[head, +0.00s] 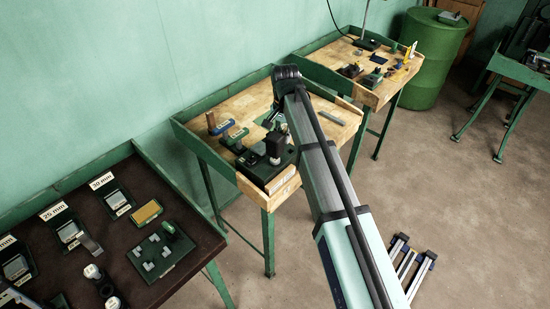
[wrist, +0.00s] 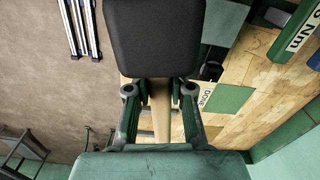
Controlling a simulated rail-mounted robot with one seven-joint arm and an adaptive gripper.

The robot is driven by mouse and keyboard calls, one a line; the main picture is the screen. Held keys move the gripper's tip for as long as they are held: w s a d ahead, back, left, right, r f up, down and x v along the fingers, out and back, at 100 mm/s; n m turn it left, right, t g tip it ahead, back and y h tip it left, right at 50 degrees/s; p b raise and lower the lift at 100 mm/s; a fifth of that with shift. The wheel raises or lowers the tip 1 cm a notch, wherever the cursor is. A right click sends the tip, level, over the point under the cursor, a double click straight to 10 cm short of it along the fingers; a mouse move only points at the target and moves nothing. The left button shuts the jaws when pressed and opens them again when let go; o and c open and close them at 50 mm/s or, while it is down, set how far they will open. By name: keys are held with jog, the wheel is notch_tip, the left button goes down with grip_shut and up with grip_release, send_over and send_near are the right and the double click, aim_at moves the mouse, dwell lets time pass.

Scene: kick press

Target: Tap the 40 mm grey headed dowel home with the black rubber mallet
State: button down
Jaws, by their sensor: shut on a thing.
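My gripper (wrist: 160,104) is shut on the pale wooden handle (wrist: 161,120) of the black rubber mallet. The mallet's black head (wrist: 153,38) fills the top middle of the wrist view, beyond my fingertips, and covers what is behind it. In the head view a black block (head: 276,143) that looks like the mallet head shows above the black fixture (head: 252,168) at the near edge of the middle bench. My arm hides part of this area. I cannot make out the grey headed dowel in either view.
The middle bench (head: 237,107) carries several upright tools at its left, including a blue one (head: 228,129). A green mat (wrist: 229,99) lies beside a "DONE" label. A dark table (head: 98,205) with labelled trays stands at the left. Metal rails (head: 404,262) lie on the floor.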

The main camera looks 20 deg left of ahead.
jog(key=shift+r, duration=0.35)
jog(key=shift+f, duration=0.1)
jog(key=shift+f, duration=1.8)
jog(key=shift+r, duration=0.9)
jog(key=shift+r, duration=0.1)
